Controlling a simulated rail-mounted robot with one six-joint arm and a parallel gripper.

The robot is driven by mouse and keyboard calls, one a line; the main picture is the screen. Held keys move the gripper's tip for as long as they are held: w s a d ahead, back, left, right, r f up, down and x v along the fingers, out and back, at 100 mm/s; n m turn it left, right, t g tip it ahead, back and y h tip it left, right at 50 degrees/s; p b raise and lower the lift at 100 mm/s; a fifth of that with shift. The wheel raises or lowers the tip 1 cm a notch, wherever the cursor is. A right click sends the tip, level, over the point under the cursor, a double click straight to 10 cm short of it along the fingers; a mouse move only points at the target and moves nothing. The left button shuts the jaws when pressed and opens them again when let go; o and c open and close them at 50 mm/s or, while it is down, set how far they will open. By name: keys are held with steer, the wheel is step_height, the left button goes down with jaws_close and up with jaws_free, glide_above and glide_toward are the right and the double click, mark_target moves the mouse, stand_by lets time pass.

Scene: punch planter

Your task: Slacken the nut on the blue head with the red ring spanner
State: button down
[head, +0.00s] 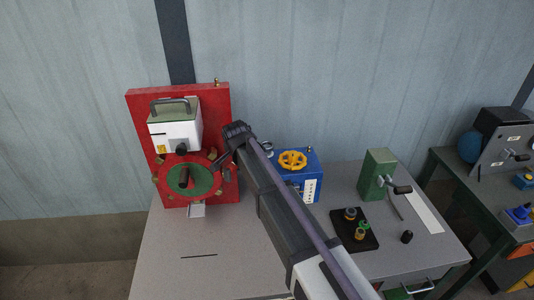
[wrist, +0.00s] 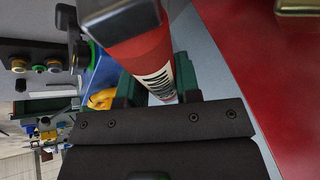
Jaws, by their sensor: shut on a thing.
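My gripper (wrist: 159,84) has green fingers on either side of a thick red handle (wrist: 145,52) with a black end and a white printed label. It is shut on this handle, which I take to be the red ring spanner's. The spanner's far end is hidden, so I cannot tell whether its ring is around a nut. The blue head (head: 309,181) stands right of the red panel, with a yellow handwheel (head: 292,160) on it. The handwheel partly shows in the wrist view (wrist: 102,99). My arm covers the blue head's left part. I cannot make out the nut.
The red panel (head: 217,104) carries a white box (head: 181,136) and a red-green wheel (head: 205,163), close to my arm. A green block (head: 377,174) and a black tray (head: 343,239) with small fittings stand to the right. The bench's front left is mostly clear.

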steer(key=shift+f+b, duration=1.35)
steer(key=shift+f, duration=0.1)
steer(key=shift+s+d+n+g+y, duration=0.3)
steer(key=shift+d+n+y, duration=0.25)
steer(key=shift+d+n, duration=1.05)
steer(key=shift+s+d+n+g+y, duration=0.2)
steer(key=shift+d+n+y, duration=0.4)
steer(key=shift+d+n, duration=1)
steer(key=shift+s+d+n+g+y, duration=0.2)
steer(key=shift+s+d+n+y, duration=0.25)
steer(key=shift+d+n, duration=1.1)
steer(key=shift+w+d+m, duration=0.1)
steer(key=shift+d+m, duration=0.45)
steer(key=shift+a, duration=0.1)
steer(key=shift+a, duration=0.2)
